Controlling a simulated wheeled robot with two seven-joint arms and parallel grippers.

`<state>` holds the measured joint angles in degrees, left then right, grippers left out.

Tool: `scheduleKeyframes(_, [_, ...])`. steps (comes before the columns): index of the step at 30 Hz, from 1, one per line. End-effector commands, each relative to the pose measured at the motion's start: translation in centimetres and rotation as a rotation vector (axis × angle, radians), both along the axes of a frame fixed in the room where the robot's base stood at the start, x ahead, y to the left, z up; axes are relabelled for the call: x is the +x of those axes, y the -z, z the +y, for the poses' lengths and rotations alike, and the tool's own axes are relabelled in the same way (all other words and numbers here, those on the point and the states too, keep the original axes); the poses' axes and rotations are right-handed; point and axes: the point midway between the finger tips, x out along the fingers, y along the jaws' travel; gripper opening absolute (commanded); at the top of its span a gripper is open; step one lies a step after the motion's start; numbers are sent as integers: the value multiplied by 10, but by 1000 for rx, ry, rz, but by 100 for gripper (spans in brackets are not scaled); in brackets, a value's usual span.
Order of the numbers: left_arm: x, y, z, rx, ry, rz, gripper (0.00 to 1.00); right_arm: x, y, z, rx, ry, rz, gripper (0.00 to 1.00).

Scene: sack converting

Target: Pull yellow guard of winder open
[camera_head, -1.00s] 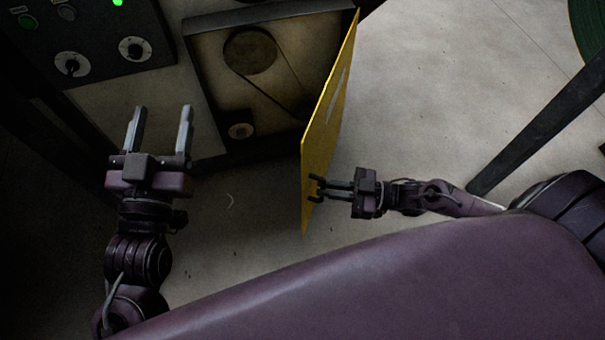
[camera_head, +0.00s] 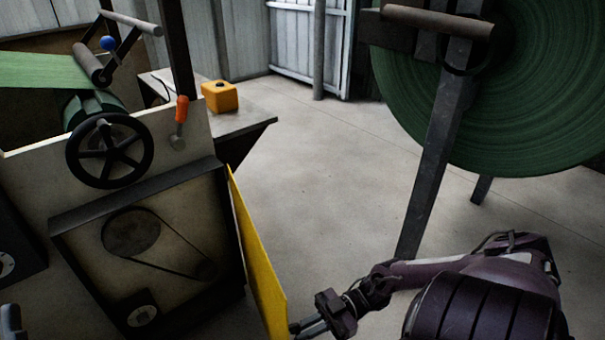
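The yellow guard (camera_head: 257,255) is a flat panel hinged at the right edge of the winder's drive housing (camera_head: 85,235). It stands swung out, so the belt and pulleys (camera_head: 131,233) inside are exposed. My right gripper (camera_head: 303,327) is at the guard's lower outer edge, at the bottom of the view. Its fingers are close together against the guard, where the handle sits; the handle itself is mostly cut off by the frame. Of my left gripper, only what looks like a grey fingertip (camera_head: 11,320) shows at the lower left edge.
A black handwheel (camera_head: 110,150) and green sheet (camera_head: 50,72) are above the housing. A table (camera_head: 230,125) with a yellow box (camera_head: 219,96) stands behind. A large green roll (camera_head: 530,90) on a dark stand is at the right. The floor between is clear.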

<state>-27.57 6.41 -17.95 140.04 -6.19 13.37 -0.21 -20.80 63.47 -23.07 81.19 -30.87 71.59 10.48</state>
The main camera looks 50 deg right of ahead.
Motion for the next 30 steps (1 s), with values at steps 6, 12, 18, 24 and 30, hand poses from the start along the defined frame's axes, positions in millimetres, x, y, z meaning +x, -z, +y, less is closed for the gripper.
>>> scheduleKeyframes(6, [0, 0, 0, -1, -1, 0, 57, 3, 0, -2, -7, 5, -6, 25])
scheduleKeyframes(12, [0, 0, 0, -1, -1, 0, 57, 2, 0, -1, -5, 3, -4, 32])
scheduleKeyframes(18, [0, 0, 0, 0, -1, 1, 57, 0, 0, -5, -5, 3, -2, 32])
scheduleKeyframes(24, [1, 3, 0, 5, -1, 12, 57, -10, 1, -34, -8, 3, -1, 32])
scheduleKeyframes(30, [-7, -12, 3, -27, 2, -70, 57, -20, 1, -63, -8, 3, -4, 32])
